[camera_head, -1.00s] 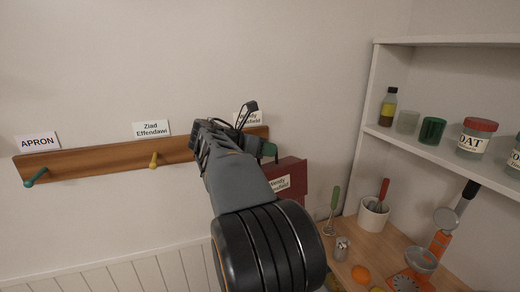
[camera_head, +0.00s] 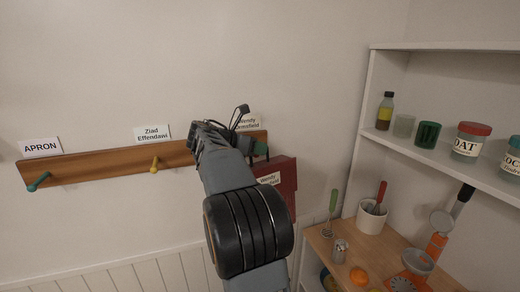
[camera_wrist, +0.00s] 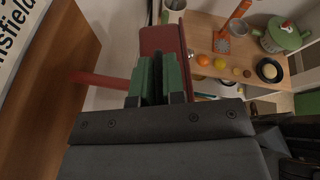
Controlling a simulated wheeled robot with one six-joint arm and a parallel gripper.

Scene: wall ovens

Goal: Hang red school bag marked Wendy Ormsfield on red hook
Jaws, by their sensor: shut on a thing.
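The red school bag (camera_head: 287,188) hangs below my gripper in the head view, its white name label partly hidden by my arm. In the wrist view the bag (camera_wrist: 163,40) shows beyond the fingertips. My gripper (camera_wrist: 157,75) has green fingers, shut on the bag's upper part; the exact grip is hard to see. A green finger also shows in the head view (camera_head: 261,150). The red hook (camera_wrist: 97,79) sticks out from the wooden rail (camera_wrist: 62,80), left of the fingers and apparently apart from the bag. In the head view my arm hides this hook, below the Wendy Ormsfield sign (camera_head: 249,122).
The rail also bears a yellow hook (camera_head: 155,164) under the Ziad Effendawi sign (camera_head: 153,133) and a teal hook (camera_head: 39,181) under the APRON sign (camera_head: 40,147). Shelves with jars (camera_head: 471,141) and a cluttered wooden counter (camera_head: 323,240) stand to the right.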

